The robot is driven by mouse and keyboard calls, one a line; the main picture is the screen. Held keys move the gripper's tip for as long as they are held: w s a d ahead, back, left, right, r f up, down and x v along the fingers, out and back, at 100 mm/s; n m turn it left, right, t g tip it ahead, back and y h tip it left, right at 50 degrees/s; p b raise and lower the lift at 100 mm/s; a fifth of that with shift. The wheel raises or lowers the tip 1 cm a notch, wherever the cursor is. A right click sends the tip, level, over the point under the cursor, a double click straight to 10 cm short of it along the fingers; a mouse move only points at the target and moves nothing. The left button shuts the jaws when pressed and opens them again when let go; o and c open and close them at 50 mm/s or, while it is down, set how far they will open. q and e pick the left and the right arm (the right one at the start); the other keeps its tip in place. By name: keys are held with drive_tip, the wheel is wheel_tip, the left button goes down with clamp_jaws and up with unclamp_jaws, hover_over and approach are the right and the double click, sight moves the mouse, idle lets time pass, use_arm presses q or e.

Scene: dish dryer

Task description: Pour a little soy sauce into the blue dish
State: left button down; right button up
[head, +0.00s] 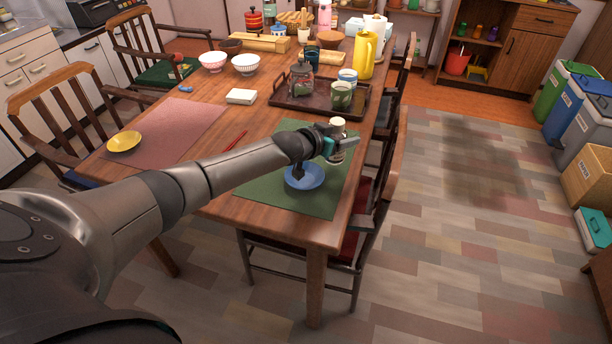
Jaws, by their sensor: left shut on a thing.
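The blue dish (311,181) sits on the green mat (270,191) near the table's front right corner. My left gripper (334,142) reaches in from the left above the dish's right side. It is shut on a small bottle with a pale cap, the soy sauce bottle (337,156). The bottle looks about upright, up and to the right of the dish in the picture. The fingers hide part of the bottle, and its height above the mat is hard to tell. My left arm covers part of the mat. My right gripper is out of view.
Red chopsticks (235,141) lie left of the green mat. A dark tray (307,106) with a jar and cups (341,96) stands behind it. Chairs stand close to the table's right edge.

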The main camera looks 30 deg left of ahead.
sight(331, 120)
use_arm(q)
drive_tip(key=shift+s, duration=0.1)
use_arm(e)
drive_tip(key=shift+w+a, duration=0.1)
